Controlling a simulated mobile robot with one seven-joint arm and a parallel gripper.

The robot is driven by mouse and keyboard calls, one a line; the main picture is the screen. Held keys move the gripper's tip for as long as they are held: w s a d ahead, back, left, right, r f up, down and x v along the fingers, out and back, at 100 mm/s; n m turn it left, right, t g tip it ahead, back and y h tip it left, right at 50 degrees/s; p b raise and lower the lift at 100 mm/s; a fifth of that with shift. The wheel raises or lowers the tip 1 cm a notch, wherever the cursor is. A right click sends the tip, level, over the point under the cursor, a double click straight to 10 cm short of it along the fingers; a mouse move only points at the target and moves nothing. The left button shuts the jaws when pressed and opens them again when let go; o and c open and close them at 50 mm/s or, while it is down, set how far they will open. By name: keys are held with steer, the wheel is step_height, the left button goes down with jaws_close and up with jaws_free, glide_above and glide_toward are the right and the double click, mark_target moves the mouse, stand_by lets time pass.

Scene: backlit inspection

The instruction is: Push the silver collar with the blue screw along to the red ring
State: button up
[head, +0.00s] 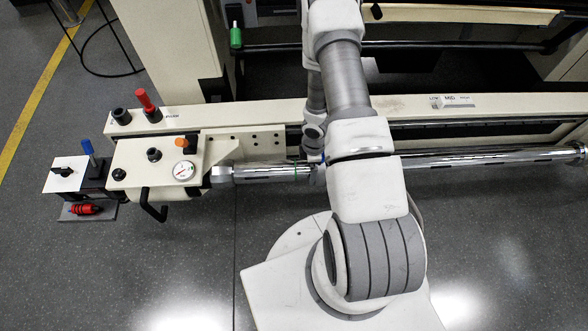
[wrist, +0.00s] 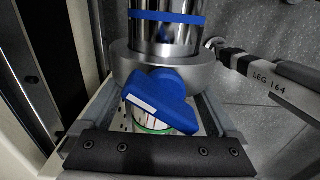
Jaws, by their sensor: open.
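The silver collar (wrist: 190,80) sits around a chrome rod (wrist: 165,38) in the wrist view. Its blue screw (wrist: 160,98) has a wide, wing-like head facing my camera. A blue ring (wrist: 168,15) is on the rod above the collar, and a green band (wrist: 150,130) shows below the screw. My gripper (wrist: 158,92) is open, its fingers on either side of the collar; contact is unclear. In the head view the chrome rod (head: 480,157) runs left to right behind my arm, with a green ring (head: 297,171) left of it. My arm hides the collar and gripper there. No red ring is visible on the rod.
A cream control box (head: 150,165) with knobs and a gauge (head: 183,171) stands at the rod's left end. A cream rail (head: 400,106) runs behind the rod. Grey floor (head: 490,220) is open in front. A bar labelled LEG 164 (wrist: 275,82) lies right of the collar.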

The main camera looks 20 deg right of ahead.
steer(key=shift+d, duration=0.2)
steer(key=shift+s+d+p, duration=0.2)
steer(key=shift+s+d, duration=0.05)
steer(key=shift+d, duration=0.45)
steer(key=shift+s+d+p, duration=0.15)
steer(key=shift+s+d, duration=0.1)
steer(key=shift+d, duration=0.45)
steer(key=shift+s+d+p, duration=0.2)
steer(key=shift+s+d, duration=0.05)
steer(key=shift+d, duration=0.45)
steer(key=shift+s+d, duration=0.1)
steer(key=shift+d, duration=0.15)
steer(key=shift+s+d+p, duration=0.2)
steer(key=shift+d+p, duration=0.1)
steer(key=shift+d, duration=0.25)
steer(key=shift+s+d+p, duration=0.15)
steer(key=shift+d+p, duration=0.1)
steer(key=shift+d, duration=0.25)
steer(key=shift+s+d+p, duration=0.2)
steer(key=shift+d+p, duration=0.1)
steer(key=shift+d, duration=0.3)
steer(key=shift+s+d+p, duration=0.15)
steer(key=shift+d+p, duration=0.1)
steer(key=shift+d, duration=0.35)
steer(key=shift+s+d+p, duration=0.2)
steer(key=shift+d+p, duration=0.15)
steer(key=shift+d, duration=0.2)
